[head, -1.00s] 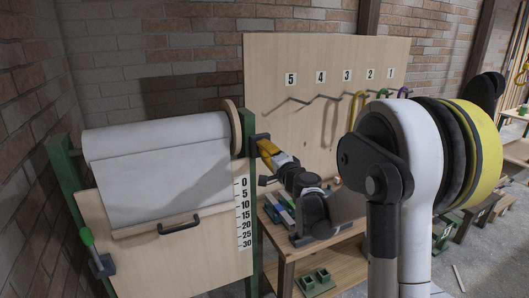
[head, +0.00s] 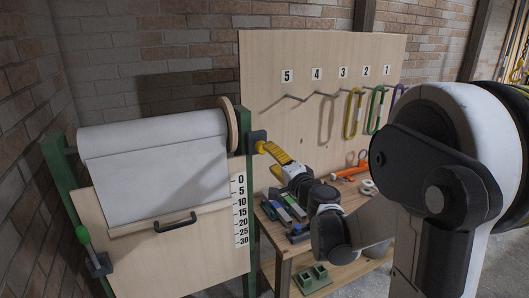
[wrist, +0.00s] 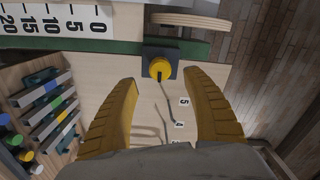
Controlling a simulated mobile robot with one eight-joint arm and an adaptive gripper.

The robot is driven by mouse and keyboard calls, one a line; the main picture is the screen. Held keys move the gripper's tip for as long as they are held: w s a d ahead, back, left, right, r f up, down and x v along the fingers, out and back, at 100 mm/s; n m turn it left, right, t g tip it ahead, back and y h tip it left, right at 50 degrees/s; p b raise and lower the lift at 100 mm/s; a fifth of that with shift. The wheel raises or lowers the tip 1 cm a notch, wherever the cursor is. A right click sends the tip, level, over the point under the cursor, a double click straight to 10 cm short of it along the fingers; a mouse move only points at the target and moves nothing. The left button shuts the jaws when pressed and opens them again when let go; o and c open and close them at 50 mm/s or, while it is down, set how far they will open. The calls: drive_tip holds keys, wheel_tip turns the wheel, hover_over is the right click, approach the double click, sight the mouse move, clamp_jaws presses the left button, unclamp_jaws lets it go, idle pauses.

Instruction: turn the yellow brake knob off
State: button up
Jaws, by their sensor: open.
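The yellow brake knob (wrist: 160,68) is round, with a small pointer, on a dark square plate (wrist: 149,54) fixed to the green post (wrist: 118,47). In the head view the dark plate (head: 257,137) shows at the top of the post, beside the roller's wooden disc. My gripper (wrist: 162,78) has yellow fingers spread wide and nothing between them. In the wrist view the knob lies in the gap between the fingertips, just ahead of them. In the head view my gripper (head: 268,149) reaches close to the plate; knob and fingers blend there, and contact cannot be told.
A white sheet roll (head: 152,130) hangs over a wooden board with a scale (head: 240,210) left of the post. A pegboard (head: 300,60) with numbered hooks and coloured carabiners stands behind. A bench (head: 283,252) with several small blocks is below my gripper.

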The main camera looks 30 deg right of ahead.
drive_tip(key=shift+s, duration=1.9)
drive_tip(key=s+a+f+n+g+y+b, duration=0.25)
drive_tip(key=s+a+n, duration=0.25)
drive_tip(key=a, duration=0.4)
drive_tip(key=s+a+f+n+g+y+b, duration=0.15)
drive_tip(key=s+a+f+n+g, duration=0.3)
drive_tip(key=a, duration=0.45)
drive_tip(key=s+f+n+g+h+b, duration=0.1)
drive_tip(key=s+f, duration=0.3)
drive_tip(key=s, duration=0.4)
drive_tip(key=s+d+f+n+g+h+b, duration=0.1)
drive_tip(key=s+f+n+g+h, duration=0.2)
drive_tip(key=s, duration=0.5)
drive_tip(key=shift+s+d+f+n, duration=0.35)
drive_tip(key=shift+f+n, duration=0.3)
drive_tip(key=shift+f, duration=0.25)
